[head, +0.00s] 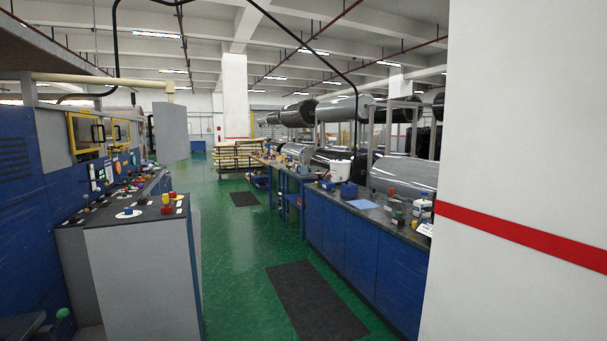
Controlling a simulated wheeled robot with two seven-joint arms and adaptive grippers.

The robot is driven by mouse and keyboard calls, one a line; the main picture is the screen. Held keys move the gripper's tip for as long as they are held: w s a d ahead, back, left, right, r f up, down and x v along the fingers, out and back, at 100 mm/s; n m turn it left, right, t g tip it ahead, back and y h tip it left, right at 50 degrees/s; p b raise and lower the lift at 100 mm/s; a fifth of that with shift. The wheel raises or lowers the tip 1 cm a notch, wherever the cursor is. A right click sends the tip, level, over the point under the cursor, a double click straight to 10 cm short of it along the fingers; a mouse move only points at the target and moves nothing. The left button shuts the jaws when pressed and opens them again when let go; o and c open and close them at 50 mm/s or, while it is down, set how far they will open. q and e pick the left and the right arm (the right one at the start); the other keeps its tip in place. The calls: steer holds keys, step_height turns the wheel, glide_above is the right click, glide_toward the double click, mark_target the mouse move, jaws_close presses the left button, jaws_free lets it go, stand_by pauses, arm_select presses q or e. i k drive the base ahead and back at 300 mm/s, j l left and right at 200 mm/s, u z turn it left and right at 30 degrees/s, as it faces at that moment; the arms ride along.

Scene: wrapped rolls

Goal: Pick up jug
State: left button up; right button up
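A white container (340,171) stands upright on the long workbench at right of centre, some distance away. It may be the jug, but it is too small to make out a handle or spout. Neither of my grippers shows in the head view.
The blue workbench (345,226) runs along the right, with small items on top and large wrapped rolls (404,173) behind. A white pillar (520,130) with a red stripe blocks the near right. A grey control console (138,260) stands at left. The green aisle (236,270) between is clear, with flat dark mats.

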mark_target(304, 169)
steer(key=i+j+u, duration=0.1)
steer(key=i+u, duration=0.15)
steer(key=i, duration=0.3)
steer(key=i+u, duration=0.25)
steer(key=i, duration=0.25)
steer(key=i+j, duration=0.1)
steer(key=i, duration=0.7)
steer(key=i+z, duration=0.45)
steer(key=i, duration=1.3)
steer(key=i+l+u, duration=0.15)
steer(key=i+u, duration=0.25)
steer(key=i, duration=0.45)
steer(key=i+u, duration=0.4)
steer(key=i, duration=1.15)
steer(key=u, duration=0.05)
